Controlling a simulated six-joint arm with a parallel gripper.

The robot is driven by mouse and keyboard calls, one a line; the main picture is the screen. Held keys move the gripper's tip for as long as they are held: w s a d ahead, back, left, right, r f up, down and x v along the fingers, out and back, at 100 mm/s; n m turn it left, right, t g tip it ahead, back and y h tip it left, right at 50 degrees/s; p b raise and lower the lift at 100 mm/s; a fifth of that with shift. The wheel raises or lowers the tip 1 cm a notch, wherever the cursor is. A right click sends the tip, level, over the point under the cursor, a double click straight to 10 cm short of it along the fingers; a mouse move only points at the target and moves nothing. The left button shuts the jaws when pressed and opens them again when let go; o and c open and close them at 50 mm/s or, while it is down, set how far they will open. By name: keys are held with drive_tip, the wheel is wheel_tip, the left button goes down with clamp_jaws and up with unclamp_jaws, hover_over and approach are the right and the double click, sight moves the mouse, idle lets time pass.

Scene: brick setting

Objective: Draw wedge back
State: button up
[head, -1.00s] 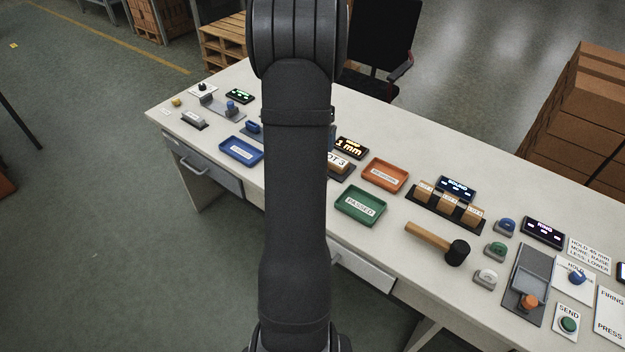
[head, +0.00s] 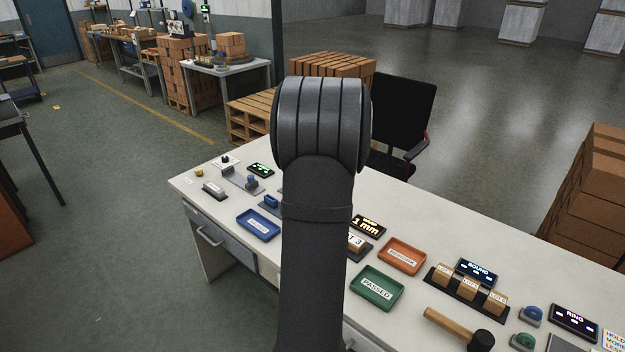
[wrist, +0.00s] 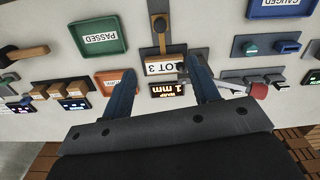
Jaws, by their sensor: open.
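In the wrist view, a brick labelled LOT 3 (wrist: 160,68) sits on a dark plate in the middle. A display reading 1 mm (wrist: 167,90) lies on the brick's other side. My gripper (wrist: 163,66) is open, its two blue fingers apart on either side of the brick and display, with nothing between them seen held. In the head view my arm hides the gripper and the knob.
A green PASSED tray (head: 376,288), an orange tray (head: 402,256) and a blue tray (head: 258,225) lie around the brick station. A mallet (head: 460,330) and a rack of several bricks (head: 467,290) are to the right. A red-ended cylinder (wrist: 258,90) is beside the right finger.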

drive_tip(key=shift+n, duration=0.6)
wheel_tip(320, 180, down, 20)
drive_tip(key=shift+r, duration=0.1)
drive_tip(key=shift+c, duration=0.3)
